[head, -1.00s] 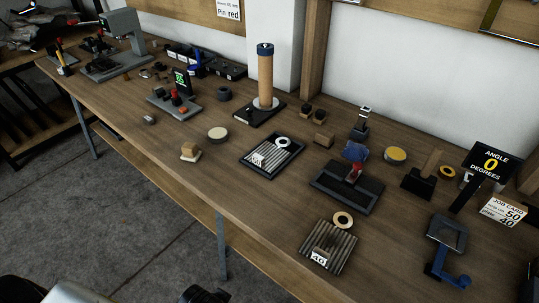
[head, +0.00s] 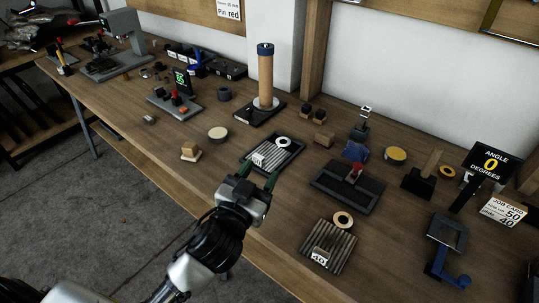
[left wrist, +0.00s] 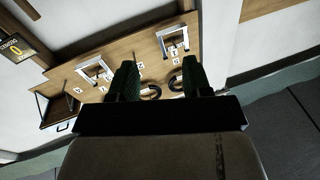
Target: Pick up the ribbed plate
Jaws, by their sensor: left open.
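One ribbed plate (head: 262,153), grey with a white label, lies in a black-rimmed tray with a white ring at its back edge. A second ribbed plate (head: 328,250), with a label and a cream ring behind it, lies on the bench near the front edge, to the right. My left gripper (head: 258,176) is open and empty, its green fingers at the front edge of the tray, apparently above the bench and partly hiding the tray. In the left wrist view the open fingers (left wrist: 160,82) have nothing between them. My right gripper is not in view.
A dark fixture with a red knob (head: 356,170) stands right of the tray. A tall wooden post (head: 265,80) on a black base stands behind it. A blue crank device (head: 446,236) stands far right.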

